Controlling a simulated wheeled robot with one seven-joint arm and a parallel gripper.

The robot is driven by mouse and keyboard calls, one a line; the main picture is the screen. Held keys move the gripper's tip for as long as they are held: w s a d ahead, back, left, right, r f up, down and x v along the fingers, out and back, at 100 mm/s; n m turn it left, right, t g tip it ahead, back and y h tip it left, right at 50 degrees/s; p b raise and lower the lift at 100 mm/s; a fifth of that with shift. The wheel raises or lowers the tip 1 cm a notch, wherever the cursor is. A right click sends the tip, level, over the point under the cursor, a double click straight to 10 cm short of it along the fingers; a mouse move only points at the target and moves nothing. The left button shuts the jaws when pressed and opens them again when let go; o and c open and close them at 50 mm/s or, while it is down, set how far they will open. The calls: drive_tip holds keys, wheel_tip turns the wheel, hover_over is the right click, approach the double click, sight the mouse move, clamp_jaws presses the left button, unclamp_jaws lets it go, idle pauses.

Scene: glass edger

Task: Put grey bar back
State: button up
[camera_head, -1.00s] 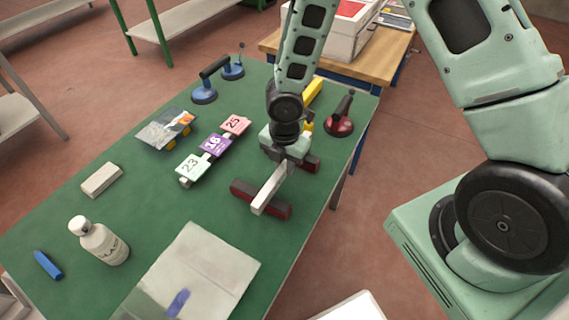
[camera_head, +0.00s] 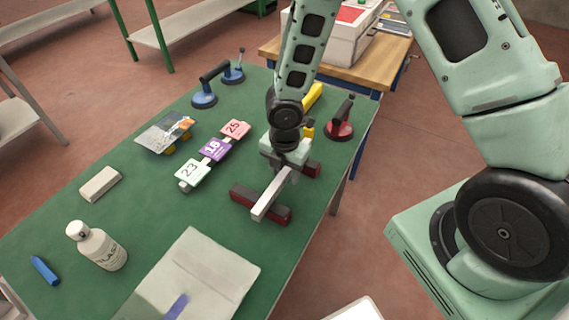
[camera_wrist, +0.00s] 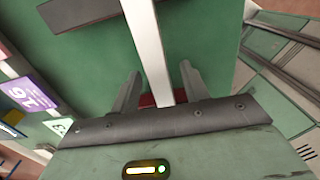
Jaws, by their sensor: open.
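The grey bar (camera_head: 272,197) lies across two dark red and black blocks. Its near end rests over the near block (camera_head: 274,210), and its far end runs under my gripper toward the far block (camera_head: 313,169). My gripper (camera_head: 285,163) is low over the bar's far part. In the wrist view the bar (camera_wrist: 147,45) runs between the two spread fingers of my gripper (camera_wrist: 161,88), with a gap on each side. The fingers look apart from the bar. The bar's far end is hidden by the gripper body.
Numbered tags (camera_head: 214,148) lie left of the bar on the green table (camera_head: 140,215). A red-based suction cup (camera_head: 339,128) and a yellow object (camera_head: 313,95) stand beyond my gripper. A bottle (camera_head: 97,246), a pale block (camera_head: 100,184) and a sheet (camera_head: 205,270) are nearer.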

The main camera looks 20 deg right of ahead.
wheel_tip(320, 180, up, 18)
drive_tip(key=p, duration=0.2)
drive_tip(key=shift+f+p, duration=0.25)
drive_tip(key=shift+p, duration=0.1)
idle(0.3)
